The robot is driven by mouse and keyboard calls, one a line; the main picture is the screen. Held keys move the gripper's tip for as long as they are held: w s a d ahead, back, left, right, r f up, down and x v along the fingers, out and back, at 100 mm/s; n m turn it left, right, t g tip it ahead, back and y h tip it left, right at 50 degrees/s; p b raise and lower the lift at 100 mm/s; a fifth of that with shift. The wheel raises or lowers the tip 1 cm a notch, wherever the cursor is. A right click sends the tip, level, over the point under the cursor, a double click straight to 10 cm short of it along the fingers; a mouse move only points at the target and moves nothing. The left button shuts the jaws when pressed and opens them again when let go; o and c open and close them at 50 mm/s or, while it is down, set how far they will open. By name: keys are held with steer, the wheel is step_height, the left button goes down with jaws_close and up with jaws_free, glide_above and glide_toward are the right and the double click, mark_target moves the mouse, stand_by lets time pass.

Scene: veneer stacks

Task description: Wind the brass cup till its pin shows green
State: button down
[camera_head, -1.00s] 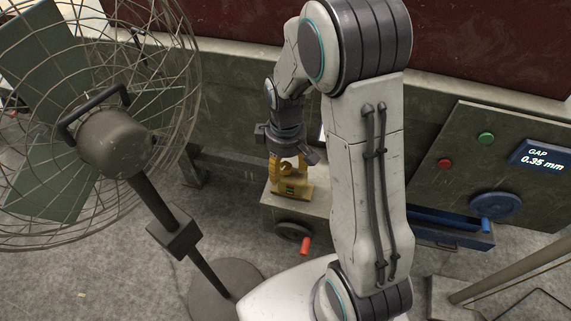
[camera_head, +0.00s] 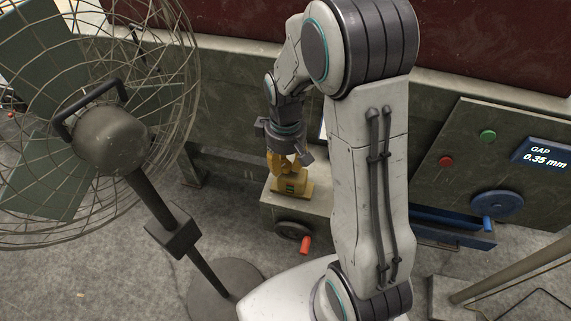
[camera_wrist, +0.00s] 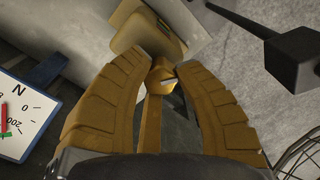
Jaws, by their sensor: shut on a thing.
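The brass cup (camera_wrist: 163,76) shows in the wrist view as a small faceted brass piece between the ochre finger tips. My gripper (camera_wrist: 163,68) is shut on it, one finger on each side. In the head view my gripper (camera_head: 289,162) points down onto the brass fitting (camera_head: 293,187), which stands upright on a grey block. The fingers hide most of the cup there.
A caged fan (camera_head: 105,135) stands close on the left. The grey block (camera_head: 325,208) has a dark handwheel (camera_head: 292,231) with a red handle. A panel at right reads GAP 0.35 mm (camera_head: 540,155). A white dial (camera_wrist: 22,118) lies left in the wrist view.

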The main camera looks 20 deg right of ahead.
mark_target(285, 163)
steer(key=shift+s+f+m, duration=0.1)
steer(key=shift+m, duration=0.8)
steer(key=c, duration=0.9)
jaws_free()
steer(key=shift+o, duration=0.2)
step_height(285, 163, up, 12)
